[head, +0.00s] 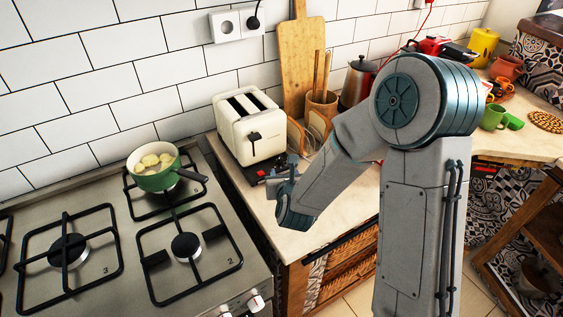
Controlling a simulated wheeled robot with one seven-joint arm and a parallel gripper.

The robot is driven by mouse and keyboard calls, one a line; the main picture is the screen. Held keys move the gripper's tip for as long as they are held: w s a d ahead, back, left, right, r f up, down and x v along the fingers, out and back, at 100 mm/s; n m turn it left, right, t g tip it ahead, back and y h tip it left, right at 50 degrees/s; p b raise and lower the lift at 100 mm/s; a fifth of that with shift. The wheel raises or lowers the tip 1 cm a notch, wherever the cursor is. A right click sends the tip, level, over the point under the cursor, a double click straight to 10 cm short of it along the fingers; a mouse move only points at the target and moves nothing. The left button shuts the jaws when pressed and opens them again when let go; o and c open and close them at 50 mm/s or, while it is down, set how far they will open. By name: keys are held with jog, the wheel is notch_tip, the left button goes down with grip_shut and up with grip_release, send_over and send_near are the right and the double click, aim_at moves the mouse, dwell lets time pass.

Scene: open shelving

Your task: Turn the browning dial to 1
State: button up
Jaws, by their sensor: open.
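A cream toaster (250,125) with two slots and a black lever (254,136) on its near end stands on the counter to the right of the stove. The browning dial cannot be made out; the lower part of the toaster's near end is close behind my gripper. My gripper (267,178) is low in front of that end, just above the counter, with its jaws open. The wrist partly covers the gripper, and nothing shows held in it. Whether the fingers touch the toaster cannot be told.
A gas stove (130,245) fills the left, with a green pot (153,180) on a back burner. A wooden cutting board (299,60), a utensil holder (321,108) and a metal kettle (358,82) stand right of the toaster. Bare counter (290,240) lies below my wrist.

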aim_at(280, 162)
jog(key=p+x, duration=0.1)
jog(key=x, duration=0.8)
jog(key=shift+p, duration=0.35)
grip_shut()
